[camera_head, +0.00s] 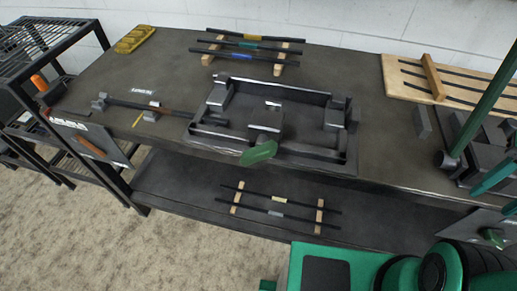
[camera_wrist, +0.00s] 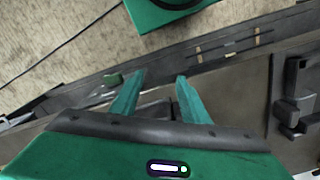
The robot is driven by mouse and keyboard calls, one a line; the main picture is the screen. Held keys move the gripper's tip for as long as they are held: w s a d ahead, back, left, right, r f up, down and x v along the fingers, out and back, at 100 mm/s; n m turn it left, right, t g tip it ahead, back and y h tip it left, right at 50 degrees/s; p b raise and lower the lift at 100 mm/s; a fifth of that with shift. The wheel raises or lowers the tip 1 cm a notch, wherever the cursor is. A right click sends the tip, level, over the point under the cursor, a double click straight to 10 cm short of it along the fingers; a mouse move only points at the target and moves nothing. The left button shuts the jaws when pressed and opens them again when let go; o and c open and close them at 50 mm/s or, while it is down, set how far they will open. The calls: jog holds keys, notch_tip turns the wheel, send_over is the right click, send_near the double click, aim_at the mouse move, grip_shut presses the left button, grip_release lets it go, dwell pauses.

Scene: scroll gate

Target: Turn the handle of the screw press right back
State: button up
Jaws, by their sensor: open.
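A dark metal fixture (camera_head: 345,163) with blocks in a low frame stands at the middle of the table; it appears to be the screw press. A flat green handle (camera_head: 259,153) juts toward the front from its middle block. The screw itself cannot be made out. My gripper (camera_wrist: 157,88) is open and empty, its two green fingers spread apart in the wrist view. In the head view the fingers show at the right edge, well to the right of the green handle and apart from it. Part of the fixture (camera_wrist: 292,105) shows at the right of the wrist view.
A long green bar (camera_head: 485,105) slants over dark blocks at the right. A smaller green piece (camera_head: 492,237) is near the front edge there. A wooden rack (camera_head: 434,76) and rods on wooden supports (camera_head: 285,57) lie behind. The lower shelf holds more rods (camera_head: 277,212).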

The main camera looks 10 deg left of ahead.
jog(key=w+a+r+n, duration=0.3)
jog(key=w+a+n, duration=0.4)
jog(key=w+a, duration=0.25)
jog(key=n, duration=1.6)
send_near(257, 149)
jog(key=shift+d+f, duration=0.2)
jog(key=shift+s+a, duration=0.15)
jog(key=shift+a, duration=0.1)
jog(key=shift+f+n, duration=0.25)
jog(key=shift+n, duration=0.05)
notch_tip(257, 149, down, 10)
jog(key=shift+f, duration=0.1)
